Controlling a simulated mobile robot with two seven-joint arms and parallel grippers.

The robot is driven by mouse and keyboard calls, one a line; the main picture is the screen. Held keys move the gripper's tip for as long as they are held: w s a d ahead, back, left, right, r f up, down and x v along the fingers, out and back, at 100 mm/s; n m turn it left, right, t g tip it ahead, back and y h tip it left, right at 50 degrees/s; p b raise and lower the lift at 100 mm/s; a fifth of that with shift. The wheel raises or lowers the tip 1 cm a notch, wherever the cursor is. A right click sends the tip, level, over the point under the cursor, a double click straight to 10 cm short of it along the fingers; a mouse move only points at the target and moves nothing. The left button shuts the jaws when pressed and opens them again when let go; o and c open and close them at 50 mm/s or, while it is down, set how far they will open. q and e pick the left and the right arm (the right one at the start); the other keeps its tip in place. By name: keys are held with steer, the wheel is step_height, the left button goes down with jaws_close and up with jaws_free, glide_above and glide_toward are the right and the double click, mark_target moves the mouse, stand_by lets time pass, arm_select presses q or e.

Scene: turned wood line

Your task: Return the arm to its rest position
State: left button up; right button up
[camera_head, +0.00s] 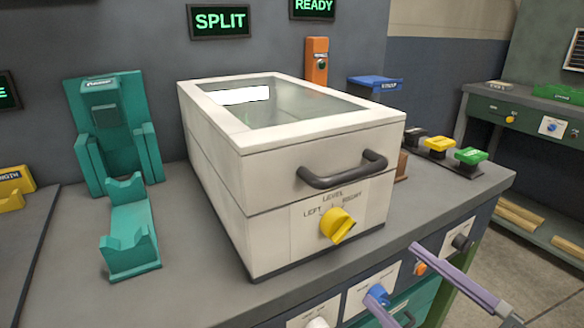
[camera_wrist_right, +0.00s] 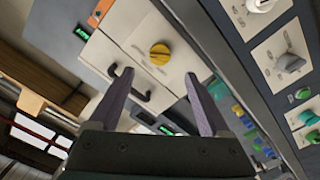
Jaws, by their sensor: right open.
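My right gripper (camera_head: 391,273) is at the lower right of the head view, in front of the bench's front panel. Its two purple-grey fingers are spread apart with nothing between them. In the right wrist view the gripper (camera_wrist_right: 160,76) is also open and empty, pointing toward the white box (camera_wrist_right: 122,48) and its yellow knob (camera_wrist_right: 160,54). In the head view the white box (camera_head: 222,170) stands on the bench with its glass-topped lid down. The yellow knob (camera_head: 338,226) is on its front, under the words LEFT, LEVEL and RIGHT. My left gripper is not in view.
A dark handle (camera_head: 343,172) juts from the box front. A teal stand (camera_head: 112,130) and teal cradle (camera_head: 130,230) are at the left. Knobs cover the front panel (camera_head: 370,290). Floor (camera_head: 490,250) shows clear at right.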

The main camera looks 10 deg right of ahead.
steer(key=s+d+r+m+g+h+p, duration=0.1)
steer(key=s+r+m+g+h+p, duration=0.2)
steer(key=s+r+m+g+p, duration=0.35)
steer(key=s+d+r+m+g+h+p, duration=0.1)
steer(key=s+r+m+g+h+p, duration=0.25)
steer(key=s+g+p, duration=0.5)
arm_select(q)
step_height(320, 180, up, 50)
steer(key=p, duration=3.4)
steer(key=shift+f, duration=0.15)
arm_select(e)
step_height(320, 180, up, 38)
steer(key=s+t, duration=0.1)
steer(key=shift+s+a+t+y, duration=0.15)
steer(key=shift+a+t+y, duration=0.05)
steer(key=shift+t+y, duration=0.2)
steer(key=shift+f, duration=0.15)
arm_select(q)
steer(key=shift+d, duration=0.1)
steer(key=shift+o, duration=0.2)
